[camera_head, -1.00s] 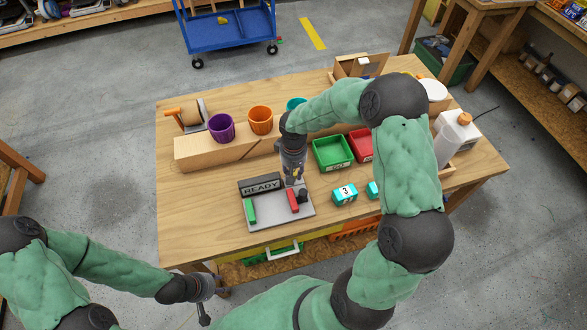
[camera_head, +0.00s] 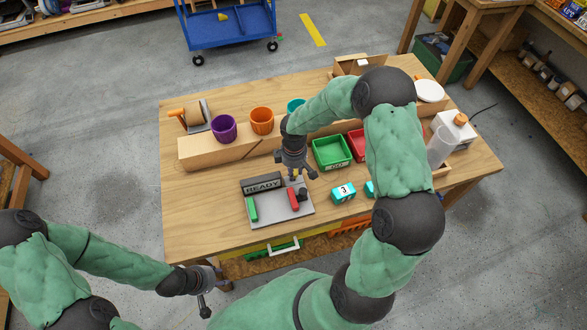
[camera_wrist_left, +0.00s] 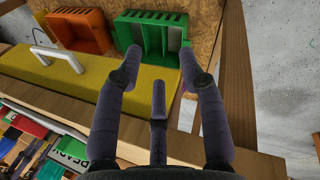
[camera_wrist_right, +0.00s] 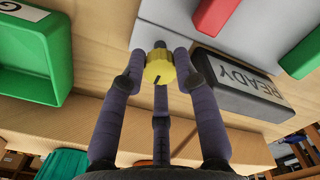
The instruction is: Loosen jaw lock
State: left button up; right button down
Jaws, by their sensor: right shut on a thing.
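A grey fixture plate (camera_head: 268,220) lies on the table and carries a dark READY sign (camera_head: 263,182), a green block (camera_head: 251,209) and a red block (camera_head: 293,199). A small dark post (camera_head: 302,193) stands beside the red block. My right gripper (camera_head: 298,174) is above the plate's far right part. In the right wrist view its fingers are shut on a round yellow knob (camera_wrist_right: 158,70) with a dark mark. I cannot tell whether the knob touches the plate. My left gripper (camera_head: 205,300) hangs off the table's front left; the left wrist view shows its fingers apart and empty (camera_wrist_left: 160,60).
A green bin (camera_head: 331,152) and a red bin (camera_head: 356,145) stand right of my right gripper. Teal blocks (camera_head: 343,192) lie right of the plate. Purple (camera_head: 224,128) and orange (camera_head: 262,120) cups stand behind. The table's left front is clear. A yellow drawer (camera_wrist_left: 75,85) sits under the table edge.

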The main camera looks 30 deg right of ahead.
aim_at(295, 173)
jog(key=shift+s+f+n, duration=0.2)
jog(key=shift+s+n, duration=0.05)
jog(key=shift+n, duration=0.05)
jog(key=c, duration=0.9)
grip_release()
jog(key=shift+c, duration=0.2)
jog(key=shift+d+r, duration=0.1)
jog(key=shift+w+r, duration=0.1)
jog(key=shift+w, duration=0.05)
jog(key=shift+r, duration=0.2)
notch_tip(295, 173, up, 11)
jog(key=shift+r, duration=0.2)
